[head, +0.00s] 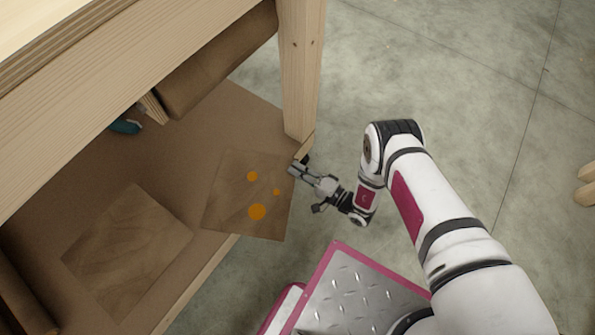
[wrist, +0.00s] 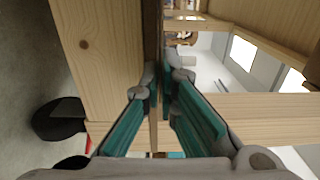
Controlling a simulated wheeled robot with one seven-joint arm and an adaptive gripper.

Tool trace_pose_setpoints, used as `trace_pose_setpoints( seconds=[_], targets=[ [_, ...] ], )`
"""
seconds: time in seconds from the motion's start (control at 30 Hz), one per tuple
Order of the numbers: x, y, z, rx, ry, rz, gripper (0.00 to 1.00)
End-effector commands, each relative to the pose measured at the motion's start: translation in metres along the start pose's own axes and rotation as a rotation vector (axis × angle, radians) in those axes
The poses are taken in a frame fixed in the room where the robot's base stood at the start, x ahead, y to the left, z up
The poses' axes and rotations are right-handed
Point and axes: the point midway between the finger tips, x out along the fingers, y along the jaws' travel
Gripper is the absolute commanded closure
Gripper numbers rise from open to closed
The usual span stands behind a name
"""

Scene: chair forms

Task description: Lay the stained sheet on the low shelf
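The stained sheet (head: 235,197) is a thin brown square with three orange spots. In the head view it overlaps the low shelf (head: 190,155), and its near right corner reaches past the shelf's front edge. My gripper (head: 296,171) is at the sheet's right edge, beside the bench leg. In the wrist view the teal-padded fingers (wrist: 160,92) come together on a thin brown strip, the sheet seen edge-on. I cannot tell whether the sheet touches the shelf or hangs above it.
A plain brown sheet (head: 127,250) lies on the shelf at left. A wooden bench leg (head: 301,70) stands just behind my gripper. A brown box-like object (head: 215,65) and a teal item (head: 125,126) are farther back. Grey floor (head: 480,110) is open at right.

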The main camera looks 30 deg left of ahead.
Motion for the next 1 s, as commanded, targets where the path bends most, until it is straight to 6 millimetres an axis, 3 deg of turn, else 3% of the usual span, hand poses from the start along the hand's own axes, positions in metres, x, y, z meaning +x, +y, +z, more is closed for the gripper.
trace_pose_setpoints(
  seconds=[0.3, 0.4, 0.43, 0.83, 1.0],
  targets=[
    [0.0, 0.003, -0.001, 0.0, 0.001, -0.001, 1.0],
    [0.0, 0.002, 0.0, 0.0, 0.0, -0.001, 0.78],
    [0.0, 0.002, 0.0, 0.0, 0.0, -0.001, 0.75],
    [0.0, -0.002, 0.0, -0.001, -0.001, 0.0, 0.75],
    [-0.027, -0.003, -0.001, 0.002, 0.005, 0.002, 0.75]
  ],
)
